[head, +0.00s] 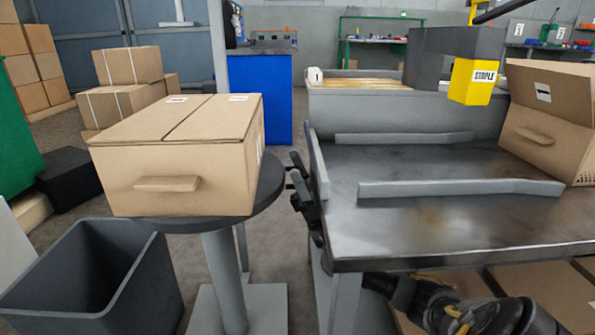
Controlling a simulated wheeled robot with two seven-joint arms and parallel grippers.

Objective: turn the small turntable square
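The small turntable (268,190) is a dark round disc on a grey pedestal, left of the steel table. A closed cardboard box (180,180) sits on it and covers most of the disc. The box's handle side faces me, and its sides look roughly in line with the table's left edge; a small angle I cannot judge. My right gripper (300,178), dark, is in the narrow gap between the disc's right rim and the table. Whether it touches the rim or how far its fingers are apart is unclear. My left gripper is not in view.
The steel table (440,225) has raised guide rails (460,188) and an open carton (550,125) at right. A yellow stapler head (472,82) hangs above it. A grey bin (90,280) stands below the turntable at left. Stacked boxes (125,85) are behind.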

